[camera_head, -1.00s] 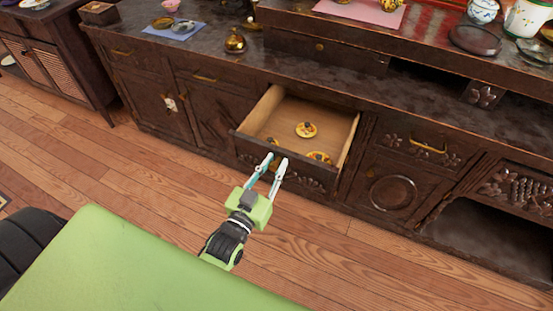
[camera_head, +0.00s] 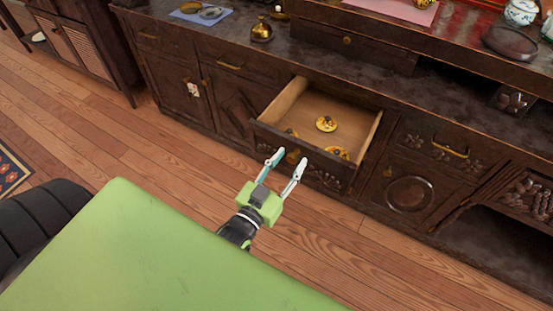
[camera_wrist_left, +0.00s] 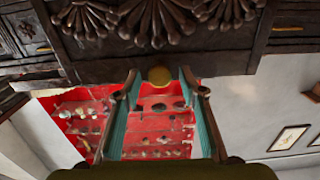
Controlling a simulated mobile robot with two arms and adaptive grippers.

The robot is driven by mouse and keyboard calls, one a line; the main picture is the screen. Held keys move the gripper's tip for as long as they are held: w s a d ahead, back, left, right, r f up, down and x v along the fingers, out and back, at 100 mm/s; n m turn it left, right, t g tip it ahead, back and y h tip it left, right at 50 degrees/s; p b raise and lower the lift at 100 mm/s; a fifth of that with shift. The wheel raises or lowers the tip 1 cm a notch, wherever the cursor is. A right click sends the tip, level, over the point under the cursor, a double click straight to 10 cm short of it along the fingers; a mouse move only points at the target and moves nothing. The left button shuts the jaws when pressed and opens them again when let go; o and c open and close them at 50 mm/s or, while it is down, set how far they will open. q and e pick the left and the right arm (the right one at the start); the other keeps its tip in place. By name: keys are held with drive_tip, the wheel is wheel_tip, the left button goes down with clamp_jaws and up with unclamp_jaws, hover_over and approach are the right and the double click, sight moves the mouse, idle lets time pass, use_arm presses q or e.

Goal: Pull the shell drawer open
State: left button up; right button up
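The shell drawer (camera_head: 345,107) is pulled out of the dark cabinet, and its pale wooden inside shows. Several yellow round pieces with dark centres, one of them a yellow piece (camera_head: 327,124), lie in it. Its carved dark front (camera_wrist_left: 170,68) fills the top of the left wrist view, with a round brass knob (camera_wrist_left: 160,76). My left gripper (camera_head: 289,161) is in front of the drawer front, its fingers apart on either side of the knob (camera_head: 293,156). A gap shows between the knob and each finger (camera_wrist_left: 160,84). My right gripper is not in view.
Closed drawers and doors flank the open drawer, including one with a brass handle (camera_head: 450,150) to the right. A brass pot (camera_head: 261,31) and a dark tray (camera_head: 511,42) stand on top. The wooden floor (camera_head: 130,130) in front is clear.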

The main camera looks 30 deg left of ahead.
use_arm(q)
drive_tip(key=s, duration=1)
drive_tip(key=shift+a, duration=0.2)
